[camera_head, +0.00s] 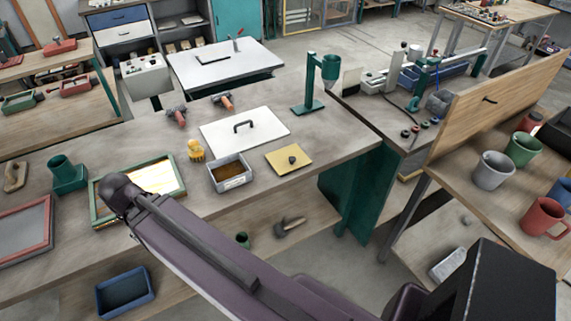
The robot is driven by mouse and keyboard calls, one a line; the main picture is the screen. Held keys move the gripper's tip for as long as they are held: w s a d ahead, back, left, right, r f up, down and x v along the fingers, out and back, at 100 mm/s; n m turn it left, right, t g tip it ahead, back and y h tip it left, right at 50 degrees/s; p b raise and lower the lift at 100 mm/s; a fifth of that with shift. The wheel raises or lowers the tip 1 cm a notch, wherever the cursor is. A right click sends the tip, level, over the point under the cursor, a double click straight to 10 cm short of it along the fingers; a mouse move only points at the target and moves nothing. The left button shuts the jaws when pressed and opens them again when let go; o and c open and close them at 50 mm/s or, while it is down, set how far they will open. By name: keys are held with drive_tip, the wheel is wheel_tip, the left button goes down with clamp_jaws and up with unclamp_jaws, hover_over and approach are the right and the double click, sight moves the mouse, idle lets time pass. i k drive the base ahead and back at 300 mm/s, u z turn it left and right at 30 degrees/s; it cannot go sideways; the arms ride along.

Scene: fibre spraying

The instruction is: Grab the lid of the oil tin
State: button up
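A small open metal tin (230,175) with a white label and brown contents stands on the long workbench. I cannot tell for certain which of the two is the oil tin's lid; the yellow one is nearer the tin's size. My purple arm reaches across the front of the bench, but I cannot make out my gripper in this view.
A green-framed screen (176,190) lies left of the tin, with a yellow item (195,151) behind. Two red-tipped tools (224,101) lie near the back edge. A green stand (309,106) rises at the right. The bench right of the yellow lid is clear.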

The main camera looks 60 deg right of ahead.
sight(288, 157)
drive_tip(key=u, duration=0.1)
drive_tip(key=k, duration=1.3)
drive_tip(key=z, duration=1.95)
drive_tip(key=i, duration=1)
